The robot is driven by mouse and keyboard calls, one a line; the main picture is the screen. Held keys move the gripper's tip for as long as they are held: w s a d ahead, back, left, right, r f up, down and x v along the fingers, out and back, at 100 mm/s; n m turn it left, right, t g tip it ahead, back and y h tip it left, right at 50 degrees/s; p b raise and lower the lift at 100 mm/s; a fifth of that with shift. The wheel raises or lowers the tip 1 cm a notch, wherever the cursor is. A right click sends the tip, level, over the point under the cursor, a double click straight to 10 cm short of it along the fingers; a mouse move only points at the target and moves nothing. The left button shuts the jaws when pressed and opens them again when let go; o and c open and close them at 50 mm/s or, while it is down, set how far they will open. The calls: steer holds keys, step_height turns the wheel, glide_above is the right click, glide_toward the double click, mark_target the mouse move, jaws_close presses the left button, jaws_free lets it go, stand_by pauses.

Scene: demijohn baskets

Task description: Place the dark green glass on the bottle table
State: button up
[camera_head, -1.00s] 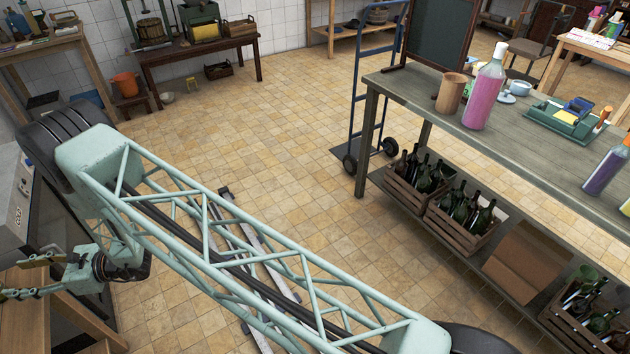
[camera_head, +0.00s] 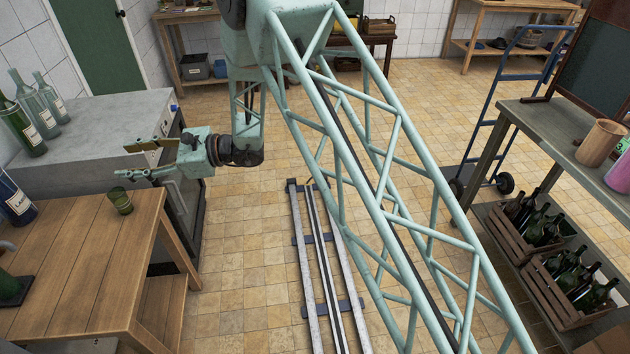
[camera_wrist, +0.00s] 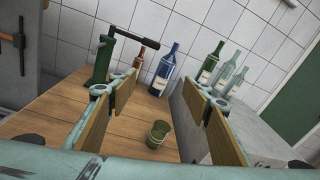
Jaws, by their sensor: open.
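The dark green glass (camera_head: 120,201) stands upright on a wooden table (camera_head: 85,262) at the left of the head view, near that table's far right corner. In the wrist view the glass (camera_wrist: 158,134) stands on the wooden top, between and beyond the two fingers. My gripper (camera_head: 135,160) is open and empty, at the glass's far side in the head view and apart from it. In the wrist view my gripper (camera_wrist: 160,112) shows its two padded fingers spread wide. I cannot tell which table is the bottle table.
A grey counter (camera_head: 100,118) with several bottles adjoins the wooden table. A blue bottle (camera_wrist: 163,69) and a green corking device (camera_wrist: 104,58) stand behind the glass. A grey workbench (camera_head: 545,132) has bottle crates (camera_head: 515,238) below. Tiled floor and rails lie between.

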steer(key=s+d+r+n+g+h, duration=0.1)
steer(key=s+d+r+n+h, duration=0.25)
steer(key=s+d+r, duration=0.6)
steer(key=s+d+r+n+g+h, duration=0.2)
steer(key=s+d+r+n, duration=0.4)
steer(key=d+r, duration=0.7)
steer(key=s+d+n+t+h, duration=0.1)
steer(key=s+d+t+h, duration=0.1)
steer(key=s+d, duration=0.7)
steer(key=s+d+n+t+h, duration=0.2)
steer(key=s+d+h, duration=0.3)
steer(key=d, duration=1.7)
steer(key=s+d+n+t+h, duration=0.2)
steer(key=s+d+t+h, duration=0.1)
steer(key=s+d, duration=0.9)
steer(key=shift+s+d+r+h, duration=0.35)
steer(key=shift+d+h, duration=0.4)
steer(key=shift+d, duration=1.45)
steer(key=shift+w, duration=0.1)
